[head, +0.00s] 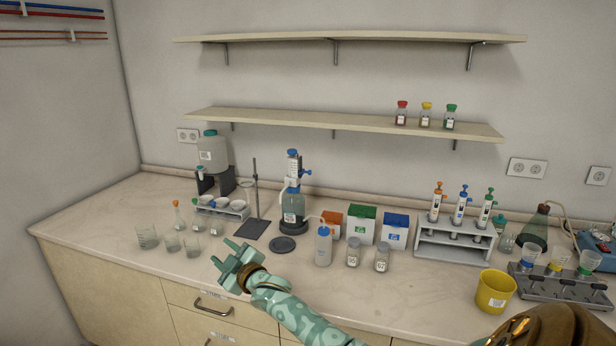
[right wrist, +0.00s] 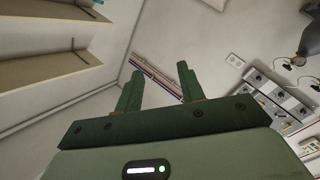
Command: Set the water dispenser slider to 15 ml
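The water dispenser (head: 292,205) stands upright on the counter in the head view. It is a clear bottle with a blue collar, a white graduated column (head: 293,170) and a blue top. A small blue part (head: 308,172) sticks out to the right of the column and may be the slider. The scale reading is too small to tell. My right gripper (head: 224,254) is in front of the counter edge, lower left of the dispenser and apart from it. Its fingers are spread and empty, as the right wrist view (right wrist: 158,85) also shows. My left gripper is not in view.
Near the dispenser stand a dark round disc (head: 282,244), a wash bottle (head: 323,246), a stand with a rod (head: 254,190) and coloured boxes (head: 362,225). Glass beakers (head: 172,242) stand left. A pipette rack (head: 454,240) and yellow cup (head: 495,291) are right. Shelves hang above.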

